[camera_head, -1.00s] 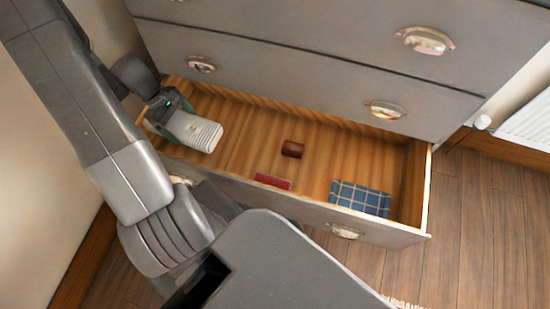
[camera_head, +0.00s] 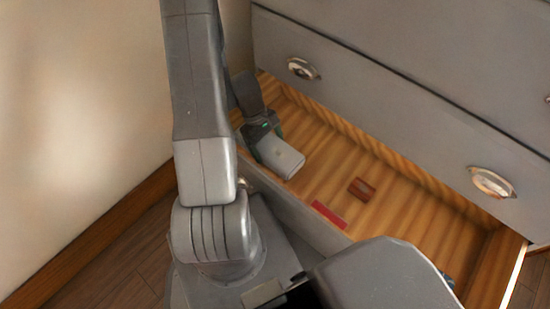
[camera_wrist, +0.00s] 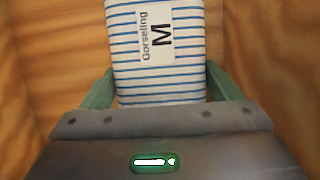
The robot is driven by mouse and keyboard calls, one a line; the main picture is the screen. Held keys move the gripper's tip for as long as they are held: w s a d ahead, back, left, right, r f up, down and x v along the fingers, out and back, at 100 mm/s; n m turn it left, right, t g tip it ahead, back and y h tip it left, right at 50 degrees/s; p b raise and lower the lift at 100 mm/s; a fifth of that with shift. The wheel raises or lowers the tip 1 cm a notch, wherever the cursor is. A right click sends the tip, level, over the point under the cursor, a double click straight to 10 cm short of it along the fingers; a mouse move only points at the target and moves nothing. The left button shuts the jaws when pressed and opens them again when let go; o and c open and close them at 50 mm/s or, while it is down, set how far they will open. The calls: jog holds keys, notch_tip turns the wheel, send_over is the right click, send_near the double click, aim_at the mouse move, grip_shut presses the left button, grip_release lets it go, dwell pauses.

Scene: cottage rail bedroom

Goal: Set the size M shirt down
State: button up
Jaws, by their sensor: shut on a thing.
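The size M shirt (camera_wrist: 175,80) is a folded white bundle with blue stripes and a label reading "Gorseling M" in the wrist view. My gripper (camera_wrist: 155,95) has its green fingers on either side of the shirt and is shut on it. In the head view, my gripper (camera_head: 264,143) is inside the left end of the open drawer (camera_head: 330,170), with the pale shirt (camera_head: 283,157) projecting from it. I cannot tell whether the shirt touches the drawer floor.
A small brown-red box (camera_head: 361,189) and a flat red item (camera_head: 329,215) lie in the drawer to the right of the shirt. Bare drawer floor lies between them. The dresser front (camera_head: 400,90) rises behind. A wall (camera_head: 90,120) stands at left.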

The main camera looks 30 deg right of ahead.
jog(key=shift+f+b, duration=0.9)
jog(key=shift+f, duration=1.9)
jog(key=shift+f, duration=0.25)
jog(key=o, duration=1)
jog(key=shift+r, duration=0.1)
jog(key=p+v, duration=0.5)
jog(key=v, duration=0.7)
jog(key=shift+r, duration=0.15)
